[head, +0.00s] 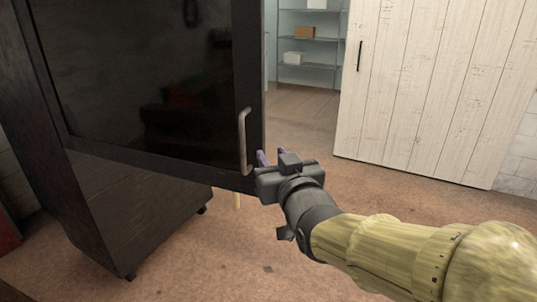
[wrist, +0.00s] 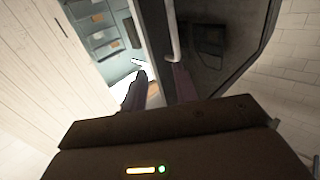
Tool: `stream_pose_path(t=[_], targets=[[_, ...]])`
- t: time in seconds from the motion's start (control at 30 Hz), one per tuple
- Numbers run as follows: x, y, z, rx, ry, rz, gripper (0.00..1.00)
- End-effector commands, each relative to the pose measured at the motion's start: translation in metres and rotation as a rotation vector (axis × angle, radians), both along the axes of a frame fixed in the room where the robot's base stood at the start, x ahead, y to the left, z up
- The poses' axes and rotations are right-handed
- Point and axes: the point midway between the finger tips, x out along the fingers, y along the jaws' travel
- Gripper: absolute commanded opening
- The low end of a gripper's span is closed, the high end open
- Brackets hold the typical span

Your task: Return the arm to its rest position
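My arm reaches in from the lower right of the head view, stretched out toward a dark cabinet. My gripper (head: 271,157) is beside the lower end of the cabinet door's grey bar handle (head: 243,142). In the wrist view the two fingers (wrist: 160,86) stand apart, with nothing held between them. The handle (wrist: 172,30) runs down to the tip of the right finger there; I cannot tell whether they touch. The dark glass-fronted door (head: 150,80) fills the left of the head view.
A white plank door (head: 435,85) stands at the right. Behind the gap between them are shelves (head: 308,40) with boxes. The brown floor (head: 225,265) is clear below my arm. The cabinet's dark lower body (head: 145,215) is at the left.

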Motion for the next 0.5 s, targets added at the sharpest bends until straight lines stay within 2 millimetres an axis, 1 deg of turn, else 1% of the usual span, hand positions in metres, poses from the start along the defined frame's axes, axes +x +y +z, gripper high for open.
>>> stream_pose_path(t=[0.07,0.13,0.17,0.23,0.27,0.3,0.37,0.4,0.47,0.5], targets=[[0.001,-0.001,-0.002,-0.002,0.008,-0.002,0.29],[0.002,-0.004,-0.012,-0.012,0.039,-0.009,0.29],[0.003,-0.006,-0.018,-0.017,0.062,-0.014,0.29],[0.006,-0.014,-0.041,-0.038,0.140,-0.033,0.29],[0.006,-0.019,-0.053,-0.049,0.185,-0.044,0.29],[0.006,-0.026,-0.073,-0.065,0.253,-0.059,0.29],[0.003,-0.039,-0.105,-0.091,0.374,-0.084,0.29],[-0.001,-0.048,-0.128,-0.108,0.459,-0.102,0.29],[-0.011,-0.062,-0.160,-0.129,0.591,-0.129,0.29],[-0.020,-0.071,-0.179,-0.142,0.672,-0.146,0.29]])
